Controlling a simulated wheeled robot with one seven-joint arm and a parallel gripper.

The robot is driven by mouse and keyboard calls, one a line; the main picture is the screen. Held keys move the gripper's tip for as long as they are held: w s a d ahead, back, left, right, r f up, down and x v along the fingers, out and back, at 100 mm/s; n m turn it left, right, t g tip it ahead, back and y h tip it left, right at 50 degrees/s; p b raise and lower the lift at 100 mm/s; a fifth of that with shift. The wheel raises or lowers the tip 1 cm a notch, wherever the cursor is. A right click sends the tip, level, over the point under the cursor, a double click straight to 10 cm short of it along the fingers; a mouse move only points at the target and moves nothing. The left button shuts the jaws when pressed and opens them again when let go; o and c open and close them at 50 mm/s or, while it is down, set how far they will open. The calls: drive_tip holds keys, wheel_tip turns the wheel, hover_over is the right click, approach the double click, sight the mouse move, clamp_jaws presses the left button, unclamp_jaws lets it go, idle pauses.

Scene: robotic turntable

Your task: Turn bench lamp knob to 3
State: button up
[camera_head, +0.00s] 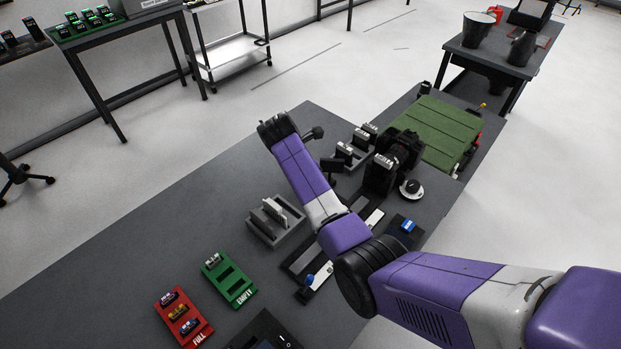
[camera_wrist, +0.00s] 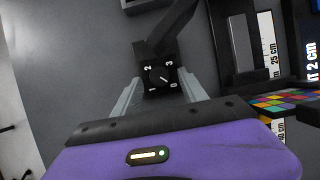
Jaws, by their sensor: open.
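In the wrist view the bench lamp's black base carries a round black knob (camera_wrist: 159,75) with white numbers 0, 1, 2 and 3 around it. A white mark on the knob appears to point to the lower right, toward 0. The lamp's dark arm (camera_wrist: 176,28) runs up and right from the base. My gripper (camera_wrist: 159,82) is open, with one grey finger on each side of the knob; contact is not clear. In the head view my purple arm reaches over the bench, and the gripper and knob cannot be made out there.
The grey bench (camera_head: 150,245) holds a grey slotted holder (camera_head: 272,235), a green EMPTY tray (camera_head: 240,290) and a red FULL tray (camera_head: 195,336). A green mat (camera_head: 438,130) lies at the far end. The bench's left part is clear. A colour chart (camera_wrist: 285,104) shows at right.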

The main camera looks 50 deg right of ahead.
drive_tip(key=shift+d+f, duration=0.2)
drive_tip(key=shift+f, duration=0.35)
clamp_jaws()
